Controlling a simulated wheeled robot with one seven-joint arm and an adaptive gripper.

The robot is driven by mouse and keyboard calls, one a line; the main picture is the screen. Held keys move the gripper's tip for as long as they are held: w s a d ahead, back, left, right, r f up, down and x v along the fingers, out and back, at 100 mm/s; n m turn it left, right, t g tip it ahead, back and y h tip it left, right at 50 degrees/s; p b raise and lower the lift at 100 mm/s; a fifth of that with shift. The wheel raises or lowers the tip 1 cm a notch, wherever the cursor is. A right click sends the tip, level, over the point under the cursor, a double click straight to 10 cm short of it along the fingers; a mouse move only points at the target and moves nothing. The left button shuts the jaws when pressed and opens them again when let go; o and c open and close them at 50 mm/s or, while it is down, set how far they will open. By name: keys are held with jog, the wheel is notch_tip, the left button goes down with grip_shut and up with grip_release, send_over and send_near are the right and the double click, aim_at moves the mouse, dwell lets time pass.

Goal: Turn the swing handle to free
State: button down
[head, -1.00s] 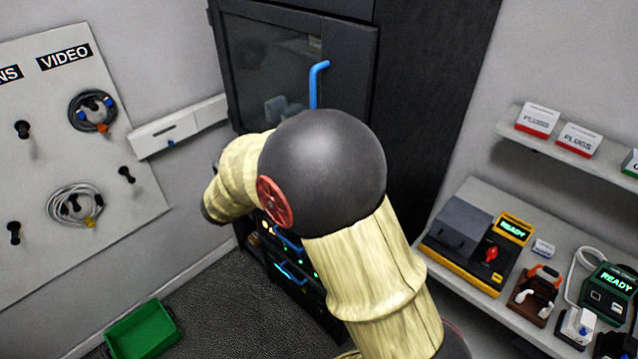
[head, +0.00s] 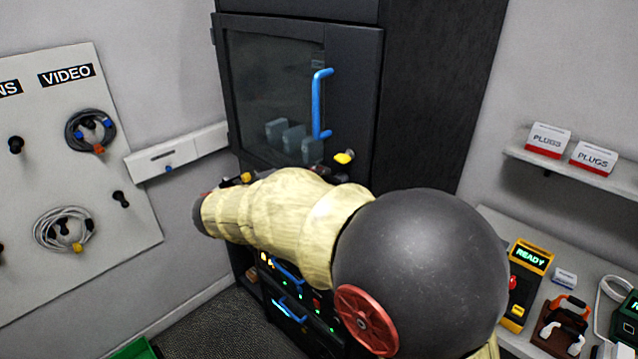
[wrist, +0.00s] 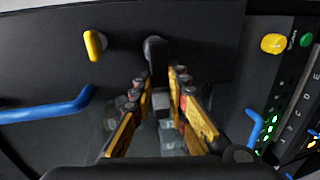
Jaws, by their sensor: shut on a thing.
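My gripper (wrist: 160,82) has its two yellow-and-black fingers on either side of a dark lever on the black cabinet front, which looks like the swing handle (wrist: 154,50). The fingers are closed on its lower part in the wrist view, and the handle's rounded upper end shows beyond the fingertips. Its exact turn is hard to tell, dark on dark. In the head view my arm hides the handle and most of the gripper.
A yellow knob (head: 344,157) sticks out of the cabinet beside the handle. A blue door pull (head: 317,105) stands by the glass door (head: 270,90). A panel with lights and buttons (wrist: 290,95) is close by. A shelf with devices (head: 540,265) is at the right.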

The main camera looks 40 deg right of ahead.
jog(key=c, duration=1.7)
grip_release()
jog(key=v, duration=1.2)
